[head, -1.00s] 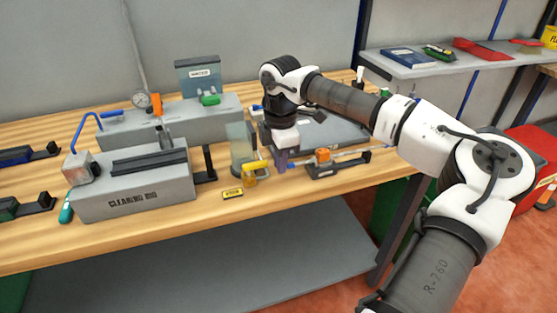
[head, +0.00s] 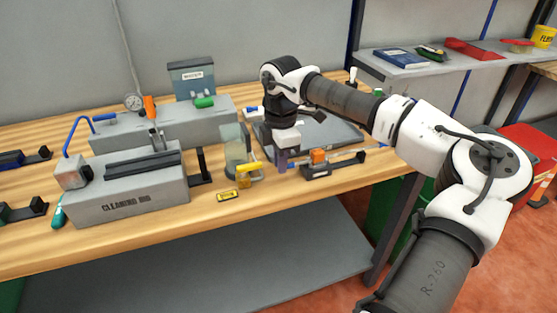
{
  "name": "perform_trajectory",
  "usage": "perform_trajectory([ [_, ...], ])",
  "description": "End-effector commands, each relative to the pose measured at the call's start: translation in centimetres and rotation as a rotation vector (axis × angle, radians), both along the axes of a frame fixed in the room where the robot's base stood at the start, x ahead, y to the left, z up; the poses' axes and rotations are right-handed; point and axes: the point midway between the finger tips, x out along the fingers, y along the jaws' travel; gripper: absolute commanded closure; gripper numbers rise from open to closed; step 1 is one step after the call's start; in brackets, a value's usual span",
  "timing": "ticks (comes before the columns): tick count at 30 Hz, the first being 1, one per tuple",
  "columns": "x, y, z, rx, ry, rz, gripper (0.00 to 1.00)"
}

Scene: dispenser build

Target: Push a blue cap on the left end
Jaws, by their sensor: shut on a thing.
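A dark holder (head: 335,168) with an orange block (head: 317,156) lies on the bench near its right front. A thin, pale part seems to lie along the holder, but it is too small to make out its ends. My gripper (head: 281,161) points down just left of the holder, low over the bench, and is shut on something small. A spot of blue (head: 293,163) shows between the fingers and the holder's left end. It may be the blue cap; I cannot tell whether it touches the part.
A clear cylinder (head: 235,143) and a yellow fitting (head: 249,177) stand close left of my gripper. The grey cleaning rig (head: 130,205) is further left. A dark grey case (head: 335,133) lies behind. The front bench edge right of the yellow label (head: 228,196) is clear.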

Motion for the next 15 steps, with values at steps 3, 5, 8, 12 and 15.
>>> perform_trajectory([
  [3, 0.08, -0.26, -0.01, -0.001, 0.000, -0.002, 1.00],
  [5, 0.09, -0.35, -0.01, -0.001, 0.000, -0.002, 1.00],
  [8, 0.08, -0.32, 0.00, -0.001, 0.000, -0.002, 0.77],
  [12, 0.09, -0.30, 0.00, -0.001, 0.000, -0.001, 0.64],
  [15, 0.08, -0.28, 0.00, 0.000, 0.000, -0.001, 0.64],
])
